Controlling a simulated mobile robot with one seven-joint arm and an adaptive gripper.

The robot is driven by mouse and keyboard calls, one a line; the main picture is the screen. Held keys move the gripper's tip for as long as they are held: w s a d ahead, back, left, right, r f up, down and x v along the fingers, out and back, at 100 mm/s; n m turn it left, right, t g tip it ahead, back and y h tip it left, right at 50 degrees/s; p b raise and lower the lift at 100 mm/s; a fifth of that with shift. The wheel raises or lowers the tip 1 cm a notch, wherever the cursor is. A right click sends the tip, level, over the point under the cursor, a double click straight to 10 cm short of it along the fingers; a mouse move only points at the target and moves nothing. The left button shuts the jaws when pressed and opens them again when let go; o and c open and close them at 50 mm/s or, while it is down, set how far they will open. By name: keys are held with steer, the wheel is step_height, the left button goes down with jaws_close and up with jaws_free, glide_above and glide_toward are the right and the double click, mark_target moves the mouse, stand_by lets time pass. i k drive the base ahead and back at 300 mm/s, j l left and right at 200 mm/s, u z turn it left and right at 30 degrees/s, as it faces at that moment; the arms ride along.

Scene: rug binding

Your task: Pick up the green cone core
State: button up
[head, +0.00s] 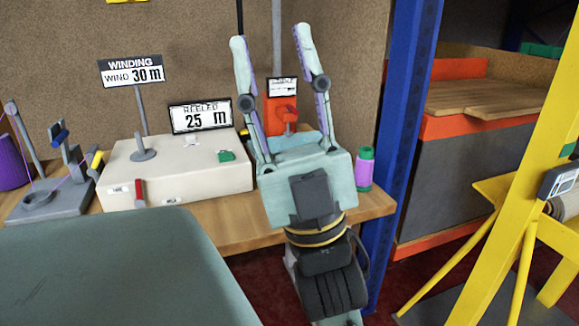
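A small spool (364,172) stands upright on the wooden table near its right end. It has a green top and a green base, with purple thread around the middle; it is the only thing seen here that looks like a green cone core. My gripper (271,36) is open and empty, its two fingers pointing up, well apart. It is to the left of the spool and higher in the picture, and the palm sits just beside the spool without visibly touching it.
A cream winding box (175,178) with WINDING and REELED signs stands on the table (240,222) at left. A purple cone (12,165) is at far left. An orange device (282,112) stands behind my gripper. A blue post (402,130) rises right of the spool.

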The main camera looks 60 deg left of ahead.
mark_target(363, 171)
steer(key=u, duration=1.4)
